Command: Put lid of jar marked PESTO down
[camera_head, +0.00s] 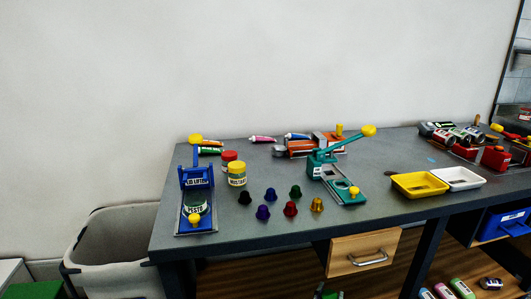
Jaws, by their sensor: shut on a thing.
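The jar marked PESTO (196,210) stands at the front left of the grey table, in a blue stand (197,174) whose sign seems to read LID LIFTER. The jar has a white label and a dark green upper part. A yellow knob (194,219) is at the jar's front and covers part of it. I cannot tell whether the lid is on the jar or off it. My gripper and arm do not show in this view, so whatever it holds is hidden from me.
A yellow-lidded jar (237,174) and a red-lidded jar (229,157) stand right of the stand. Several small coloured caps (290,209) lie mid-table. A teal lever press (335,180), a yellow tray (419,185) and a white tray (458,178) are further right. A grey bin (115,238) is left.

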